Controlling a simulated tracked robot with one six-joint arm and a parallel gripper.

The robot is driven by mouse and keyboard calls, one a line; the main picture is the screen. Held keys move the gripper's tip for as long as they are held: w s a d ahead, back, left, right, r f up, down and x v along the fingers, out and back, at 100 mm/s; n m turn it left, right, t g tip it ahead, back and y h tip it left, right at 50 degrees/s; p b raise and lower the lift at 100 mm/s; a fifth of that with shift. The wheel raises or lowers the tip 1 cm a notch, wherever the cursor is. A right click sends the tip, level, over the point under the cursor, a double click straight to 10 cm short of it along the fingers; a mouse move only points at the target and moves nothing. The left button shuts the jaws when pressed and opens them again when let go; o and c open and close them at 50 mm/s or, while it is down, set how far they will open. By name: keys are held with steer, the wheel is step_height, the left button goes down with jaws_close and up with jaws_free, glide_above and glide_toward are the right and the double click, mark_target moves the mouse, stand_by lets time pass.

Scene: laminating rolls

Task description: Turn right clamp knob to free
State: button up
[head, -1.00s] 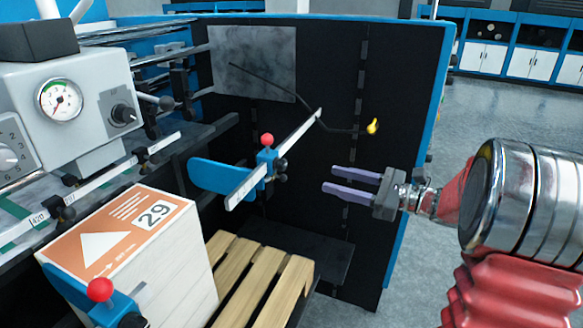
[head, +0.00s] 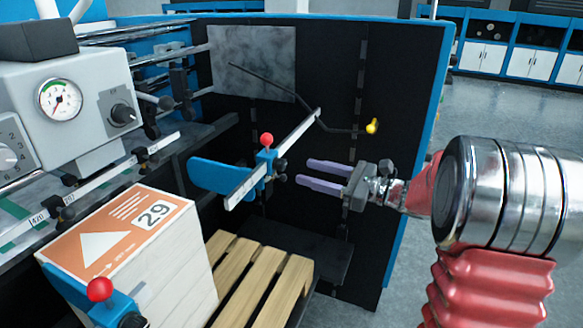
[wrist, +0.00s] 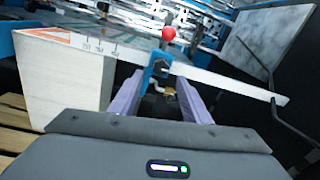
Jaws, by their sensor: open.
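The right clamp is a blue block (head: 268,160) with a red ball on top (head: 267,140), on a pale ruled bar (head: 300,134). Small dark knobs (head: 281,171) sit on its right side. My gripper (head: 310,174) is open and empty, with its two purple fingers pointing left at the knobs, a short gap away. In the wrist view the clamp (wrist: 157,68) and red ball (wrist: 168,34) stand straight ahead between the fingers (wrist: 157,98). A small brassy part (wrist: 170,93) shows low between the fingertips; the knob's exact setting is not clear.
A blue side guide plate (head: 208,177) joins the clamp on the left. A stack with an orange label (head: 120,235) and a wooden pallet (head: 265,275) lie below. A bent black rod with a yellow tip (head: 371,126) hangs behind. A second red-balled clamp (head: 100,289) is at lower left.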

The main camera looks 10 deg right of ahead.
mark_target(284, 166)
steer(key=x, duration=0.7)
steer(key=shift+d, duration=0.1)
steer(key=c, duration=1)
